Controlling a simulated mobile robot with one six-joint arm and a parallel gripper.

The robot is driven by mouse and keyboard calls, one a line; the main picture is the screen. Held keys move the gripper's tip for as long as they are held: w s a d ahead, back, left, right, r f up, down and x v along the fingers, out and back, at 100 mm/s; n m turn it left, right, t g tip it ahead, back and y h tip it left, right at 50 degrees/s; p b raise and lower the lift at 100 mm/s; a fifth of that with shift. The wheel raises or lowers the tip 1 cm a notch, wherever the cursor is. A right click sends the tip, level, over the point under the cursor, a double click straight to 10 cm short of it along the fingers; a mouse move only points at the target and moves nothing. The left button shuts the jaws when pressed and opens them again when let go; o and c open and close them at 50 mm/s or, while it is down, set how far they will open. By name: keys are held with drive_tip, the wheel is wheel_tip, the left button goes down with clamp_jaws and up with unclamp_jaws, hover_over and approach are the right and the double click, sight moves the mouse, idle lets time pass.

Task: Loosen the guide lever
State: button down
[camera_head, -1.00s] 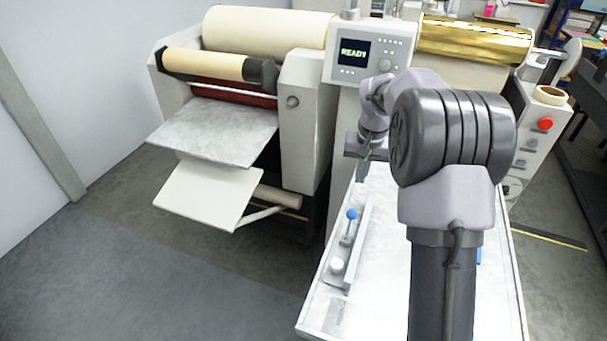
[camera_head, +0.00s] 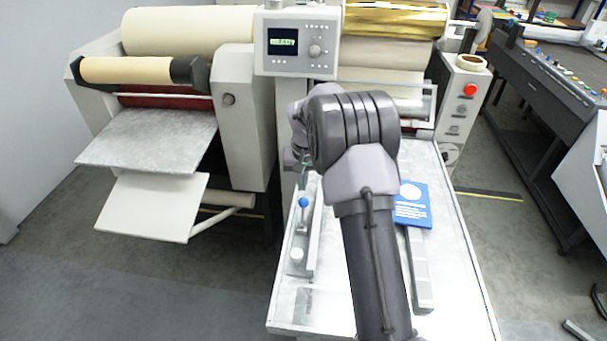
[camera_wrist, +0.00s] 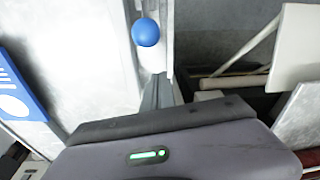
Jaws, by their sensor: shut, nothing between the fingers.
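The guide lever, with its blue ball knob (camera_head: 304,203), stands on the grey guide rail (camera_head: 312,240) along the left side of the white feed table. In the wrist view the blue ball (camera_wrist: 145,32) shows at the top, just beyond my fingertips. My gripper (camera_head: 303,183) is partly hidden behind my arm in the head view and is just behind and above the knob. In the wrist view my gripper (camera_wrist: 158,92) is shut and empty, its fingers close together. I see a gap between the fingertips and the ball in the picture.
A white knob (camera_head: 296,256) sits at the near end of the rail. A blue booklet (camera_head: 411,205) lies on the white table (camera_head: 450,270), right of my arm. A laminating machine (camera_head: 240,130) with trays stands left. A control panel (camera_head: 297,45) rises behind the table.

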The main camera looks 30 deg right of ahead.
sight(303, 213)
drive_tip(key=s, duration=0.1)
drive_tip(key=s+a, duration=0.1)
drive_tip(key=s, duration=0.1)
drive_tip(key=shift+s+a+r, duration=0.25)
drive_tip(key=shift+r, duration=0.1)
drive_tip(key=shift+s+b, duration=0.1)
drive_tip(key=shift+b, duration=0.65)
